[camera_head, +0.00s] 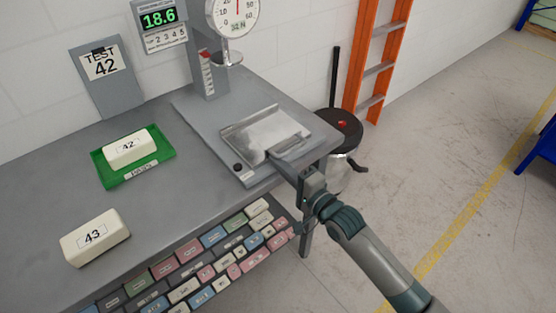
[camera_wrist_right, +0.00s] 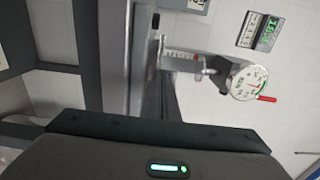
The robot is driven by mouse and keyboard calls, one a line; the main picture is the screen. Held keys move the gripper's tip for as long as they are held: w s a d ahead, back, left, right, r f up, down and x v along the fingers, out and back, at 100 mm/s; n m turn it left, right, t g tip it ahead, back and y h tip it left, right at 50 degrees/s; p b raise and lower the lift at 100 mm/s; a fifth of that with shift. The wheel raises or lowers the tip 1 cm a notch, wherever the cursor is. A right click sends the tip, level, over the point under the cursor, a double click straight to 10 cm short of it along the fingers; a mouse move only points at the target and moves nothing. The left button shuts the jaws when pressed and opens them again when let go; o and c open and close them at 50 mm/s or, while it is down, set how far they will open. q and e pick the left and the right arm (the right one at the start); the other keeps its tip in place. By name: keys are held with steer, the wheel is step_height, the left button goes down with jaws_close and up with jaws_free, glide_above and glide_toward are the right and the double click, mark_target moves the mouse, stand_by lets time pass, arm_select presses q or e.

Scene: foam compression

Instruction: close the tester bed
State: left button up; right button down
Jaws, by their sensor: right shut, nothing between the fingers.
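The tester bed (camera_head: 262,132) is a silver metal tray on the grey base (camera_head: 195,122) of the tester, with a handle bar along its front right edge. The tester column with the round dial gauge (camera_head: 233,16) stands behind it, and the gauge also shows sideways in the wrist view (camera_wrist_right: 245,82). The bed looks empty and sits forward of the round press plate (camera_head: 227,58). My right gripper (camera_head: 277,157) is shut and empty at the bed's front edge, by the handle. I cannot tell if it touches. My left gripper is not in view.
A foam block marked 42 (camera_head: 128,148) lies in a green tray (camera_head: 161,171). A block marked 43 (camera_head: 95,237) lies on the grey table (camera_head: 45,200). A digital display (camera_head: 158,17) reads 18.6. A lidded bin (camera_head: 340,128) and orange ladder (camera_head: 376,68) stand right of the table.

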mark_target(267, 154)
steer(key=shift+w+a, duration=0.1)
steer(key=shift+w, duration=0.05)
steer(key=b+x, duration=0.1)
steer(key=x, duration=0.4)
steer(key=shift+a, duration=0.1)
stand_by(0.4)
